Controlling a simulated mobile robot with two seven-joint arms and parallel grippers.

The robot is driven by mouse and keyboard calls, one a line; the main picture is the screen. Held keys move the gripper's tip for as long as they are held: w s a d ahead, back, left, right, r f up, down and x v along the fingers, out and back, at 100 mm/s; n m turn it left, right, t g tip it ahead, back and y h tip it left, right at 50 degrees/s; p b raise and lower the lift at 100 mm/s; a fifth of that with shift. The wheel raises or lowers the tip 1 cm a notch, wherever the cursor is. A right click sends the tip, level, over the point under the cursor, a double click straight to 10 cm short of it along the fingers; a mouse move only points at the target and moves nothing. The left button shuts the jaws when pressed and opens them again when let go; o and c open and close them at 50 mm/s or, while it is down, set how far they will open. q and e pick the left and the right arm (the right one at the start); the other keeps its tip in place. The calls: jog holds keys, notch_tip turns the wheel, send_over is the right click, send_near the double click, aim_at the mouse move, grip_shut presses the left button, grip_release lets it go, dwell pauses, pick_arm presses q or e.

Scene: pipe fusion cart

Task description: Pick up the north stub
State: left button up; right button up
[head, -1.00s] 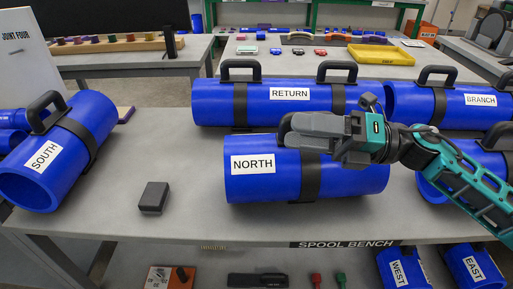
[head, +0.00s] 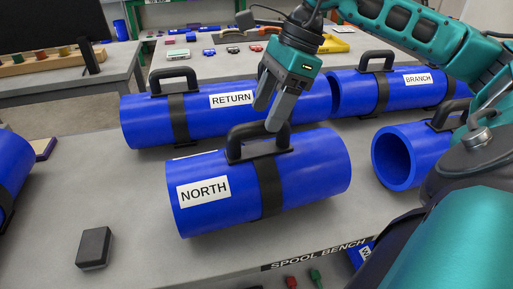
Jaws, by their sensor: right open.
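The north stub (head: 225,199) is a blue pipe piece labelled NORTH with a black band and a black top handle (head: 257,137). It lies on the grey bench in the middle of the head view. My right gripper (head: 268,116) points down at the handle with its fingers apart. Its fingertips overlap the handle's upper right part in the picture; I cannot tell whether they touch it. Nothing shows as held. My left gripper is out of view.
The RETURN spool (head: 151,120) lies right behind the north stub, and the BRANCH spool (head: 398,90) is behind right. Another blue pipe (head: 393,159) lies to the right. A black block (head: 94,248) sits at the front left, with bare bench (head: 130,200) around it.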

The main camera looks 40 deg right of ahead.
aim_at(255, 134)
jog(key=shift+w+d+x, duration=0.15)
jog(key=shift+x, duration=1.65)
jog(key=shift+w+d+x, duration=0.1)
jog(key=shift+w+x, duration=0.05)
jog(key=shift+x, duration=1.6)
jog(key=shift+c, duration=0.4)
grip_shut()
jog(key=shift+w+r, duration=0.1)
